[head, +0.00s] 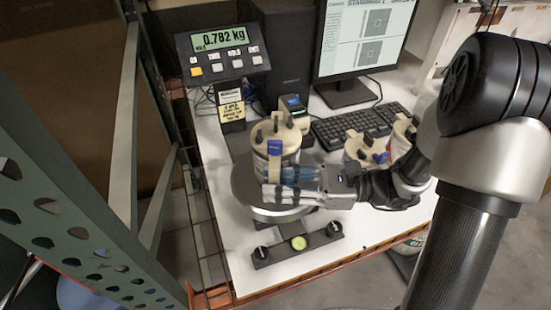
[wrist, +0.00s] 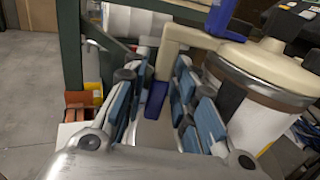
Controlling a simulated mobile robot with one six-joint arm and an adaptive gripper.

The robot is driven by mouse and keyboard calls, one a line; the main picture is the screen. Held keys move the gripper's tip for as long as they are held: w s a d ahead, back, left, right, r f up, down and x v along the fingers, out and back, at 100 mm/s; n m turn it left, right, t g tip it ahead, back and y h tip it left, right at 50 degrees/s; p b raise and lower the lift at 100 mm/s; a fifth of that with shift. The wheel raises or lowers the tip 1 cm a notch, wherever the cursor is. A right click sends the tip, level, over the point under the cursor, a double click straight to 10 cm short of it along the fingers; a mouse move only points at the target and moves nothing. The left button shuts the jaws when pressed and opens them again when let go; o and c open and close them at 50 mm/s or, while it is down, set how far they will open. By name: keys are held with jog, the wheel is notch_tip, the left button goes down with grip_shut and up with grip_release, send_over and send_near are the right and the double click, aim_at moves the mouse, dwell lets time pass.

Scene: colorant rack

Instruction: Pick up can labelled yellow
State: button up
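A cream-lidded can (head: 283,138) with a handle and a blue tag stands upright on the round scale pan (head: 245,200). Its lid and handle (wrist: 172,50) fill the upper right in the wrist view. My gripper (head: 268,182) is level with the can's lower front, fingers spread. In the wrist view my gripper (wrist: 163,70) has the handle's lower end and a blue piece between its blue-padded fingers, with gaps visible; firm contact cannot be told. Two more cans stand at right, one with a blue tag (head: 366,149) and one reddish (head: 404,132). No label reading yellow is legible.
The scale display (head: 222,50) reads 0.782 kg. A monitor (head: 362,40) and keyboard (head: 358,122) stand behind. A green perforated rack post (head: 60,180) rises at left. The scale's front bar (head: 298,244) lies near the white table's front edge.

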jog(key=shift+a, duration=0.45)
grip_shut()
jog(key=shift+r, duration=0.1)
dwell(0.5)
